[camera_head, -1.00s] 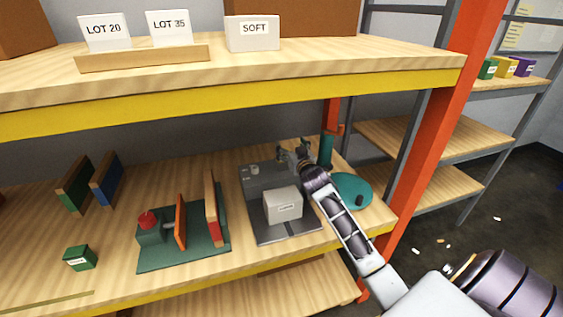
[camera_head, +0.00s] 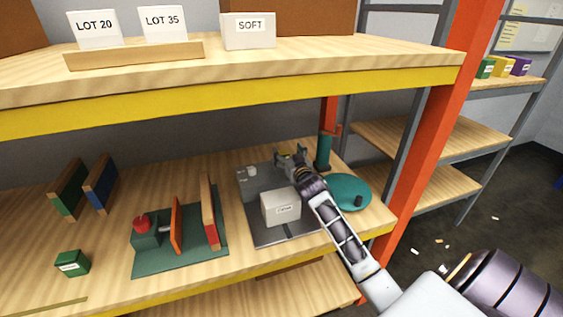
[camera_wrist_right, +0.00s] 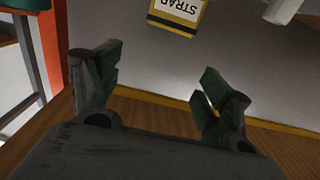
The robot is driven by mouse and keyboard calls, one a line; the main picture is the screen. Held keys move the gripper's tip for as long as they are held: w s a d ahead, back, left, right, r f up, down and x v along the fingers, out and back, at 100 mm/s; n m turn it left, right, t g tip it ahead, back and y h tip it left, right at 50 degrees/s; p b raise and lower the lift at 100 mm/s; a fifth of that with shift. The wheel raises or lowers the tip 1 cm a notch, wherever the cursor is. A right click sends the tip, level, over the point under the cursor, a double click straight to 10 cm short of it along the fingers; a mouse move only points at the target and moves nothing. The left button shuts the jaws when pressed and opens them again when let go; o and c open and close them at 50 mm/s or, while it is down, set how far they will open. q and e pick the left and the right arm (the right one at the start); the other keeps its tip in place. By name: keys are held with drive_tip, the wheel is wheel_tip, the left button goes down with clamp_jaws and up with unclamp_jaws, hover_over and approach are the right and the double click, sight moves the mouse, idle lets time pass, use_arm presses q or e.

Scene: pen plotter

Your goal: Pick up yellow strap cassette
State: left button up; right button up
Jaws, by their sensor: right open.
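A yellow item with a label reading STRAP (camera_wrist_right: 178,14) shows upside down at the top of the right wrist view, cut by the frame edge. It lies beyond the fingertips, apart from them. My right gripper (camera_head: 290,156) is over the back of the grey machine plate in the head view. In the right wrist view its two fingers (camera_wrist_right: 160,82) are spread, with nothing between them. I cannot make out the STRAP item near the gripper in the head view. My left gripper is not in view.
A white box (camera_head: 281,208) stands on the grey plate (camera_head: 292,236). A teal disc (camera_head: 347,192) and a teal post (camera_head: 324,150) are to the right. A green fixture (camera_head: 180,257) and a green cassette (camera_head: 72,262) lie left. The upper shelf (camera_head: 330,62) overhangs; a red upright (camera_head: 432,150) stands right.

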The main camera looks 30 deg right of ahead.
sight(282, 151)
wheel_tip(282, 151, down, 5)
drive_tip(key=shift+r, duration=0.1)
drive_tip(key=shift+w+d+r, duration=0.1)
drive_tip(key=shift+w, duration=0.15)
drive_tip(key=shift+w+d, duration=0.1)
drive_tip(key=shift+w, duration=0.5)
drive_tip(key=shift+w, duration=0.15)
drive_tip(key=shift+x, duration=2.75)
drive_tip(key=c, duration=1.2)
